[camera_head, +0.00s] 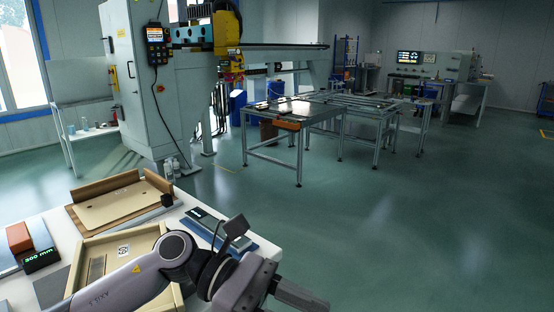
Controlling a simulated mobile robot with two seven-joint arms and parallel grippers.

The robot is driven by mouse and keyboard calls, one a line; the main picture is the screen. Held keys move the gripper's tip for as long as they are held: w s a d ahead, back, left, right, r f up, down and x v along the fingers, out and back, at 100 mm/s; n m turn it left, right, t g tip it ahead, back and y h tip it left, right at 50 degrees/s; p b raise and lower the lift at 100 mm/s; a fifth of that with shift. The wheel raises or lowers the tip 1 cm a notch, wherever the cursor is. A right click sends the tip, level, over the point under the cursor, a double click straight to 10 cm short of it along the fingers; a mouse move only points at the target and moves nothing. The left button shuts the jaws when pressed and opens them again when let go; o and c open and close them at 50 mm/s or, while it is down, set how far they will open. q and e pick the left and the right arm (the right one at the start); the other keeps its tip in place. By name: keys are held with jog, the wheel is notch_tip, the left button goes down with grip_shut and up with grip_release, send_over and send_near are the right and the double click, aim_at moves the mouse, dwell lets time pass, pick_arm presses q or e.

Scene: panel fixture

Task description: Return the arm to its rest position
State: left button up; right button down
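My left arm (135,282) reaches in from the lower left, across the front of the white worktable. Its dark wrist is bent near the table's right edge. My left gripper (312,302) is at the bottom edge of the view, past the table's right edge and over the open floor. A dark finger part points to the lower right. The frame cuts off part of the gripper, so its opening and anything between its fingers do not show clearly. My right arm and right gripper are out of view.
The white worktable (269,245) bears a beige panel in a brown fixture (105,185), a beige tray (82,250) partly behind my arm, a blue-grey device (222,232), an orange block (18,237) and a "300 mm" display (42,259). Green floor (400,240) lies clear to the right.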

pick_arm(q)
jog(key=w+a+r+n+t+h+p, duration=0.1)
jog(key=w+a+n+t+h, duration=0.15)
jog(key=n+t, duration=0.8)
jog(key=w+a+r+n+t+h+p, duration=0.15)
jog(key=w+n+t+h, duration=0.35)
jog(key=n, duration=1)
jog(key=s+a+f+n+t+y+p, duration=0.1)
jog(key=a+f+n+t+y, duration=0.2)
jog(key=a+f+n+y, duration=0.6)
jog(key=s+a+f+n+t+y+p, duration=0.2)
jog(key=f+n+t+y, duration=0.35)
jog(key=n, duration=0.65)
jog(key=s+a+f+n+g+y+p, duration=0.1)
jog(key=s+a+f+n+g+y, duration=0.4)
jog(key=s+f, duration=0.7)
jog(key=a+f+n+g, duration=0.2)
jog(key=a+n, duration=0.1)
jog(key=n, duration=0.1)
jog(key=shift+s+a, duration=0.15)
jog(key=shift+a, duration=0.05)
jog(key=shift+n, duration=0.25)
